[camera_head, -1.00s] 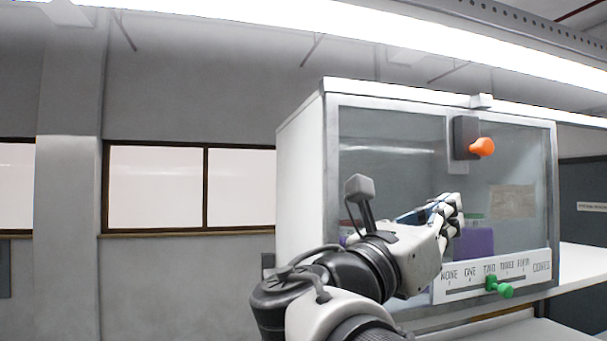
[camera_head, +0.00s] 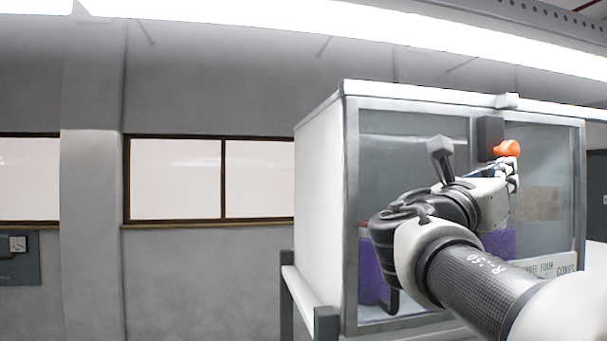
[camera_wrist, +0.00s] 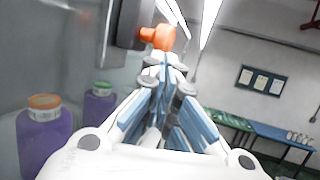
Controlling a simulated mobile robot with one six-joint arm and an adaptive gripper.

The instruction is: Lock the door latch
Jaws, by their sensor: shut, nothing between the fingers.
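The door latch is an orange knob (camera_head: 507,149) on a dark block (camera_head: 490,134) at the upper middle of the glass-fronted cabinet. In the wrist view the orange knob (camera_wrist: 158,36) is straight ahead of my fingertips, and the dark block (camera_wrist: 130,22) is to its left. My gripper (camera_head: 512,172) is shut and empty, just below the knob in the head view. In the wrist view my gripper (camera_wrist: 165,62) has its fingertips together at or very near the knob; I cannot tell whether they touch it. My arm hides most of the cabinet's lower front.
The cabinet's glass door (camera_head: 400,150) is closed as far as I can see. Behind the glass stand purple containers (camera_wrist: 42,140), one with an orange top. A label strip (camera_head: 558,268) is partly hidden by my arm. A blue table (camera_wrist: 282,133) stands far off at right.

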